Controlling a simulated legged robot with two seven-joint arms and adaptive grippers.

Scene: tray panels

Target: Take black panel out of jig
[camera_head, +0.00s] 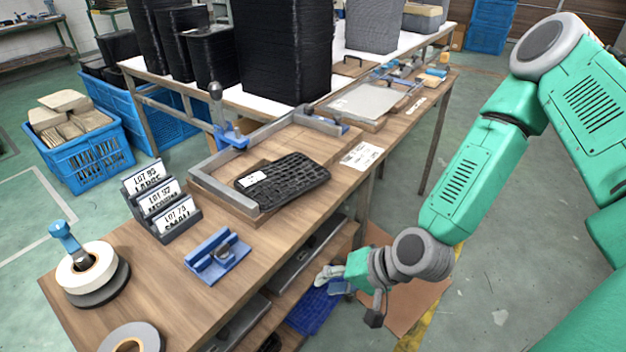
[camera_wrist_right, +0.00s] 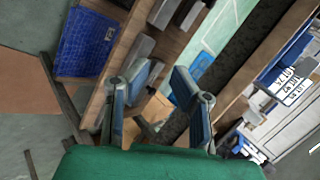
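The black panel (camera_head: 284,181) is a dark ribbed tray-like piece with a small white label. It lies in the jig (camera_head: 219,196), a wooden base with grey metal rails and a blue ball-topped clamp, on the near workbench in the head view. The panel's front right corner reaches toward the jig's open side. My right gripper (camera_head: 333,279) is low beside the bench's right edge, apart from the panel. In the right wrist view its two blue-grey fingers (camera_wrist_right: 152,92) stand apart with nothing held between them. I cannot make out the panel there. My left gripper is not in view.
Lot-label holders (camera_head: 162,207), a blue fixture (camera_head: 217,257) and tape rolls (camera_head: 91,270) stand on the left of the bench. A second jig with a grey panel (camera_head: 366,101) is farther back. Tall black stacks (camera_head: 291,45) stand behind. Shelves lie under the bench.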

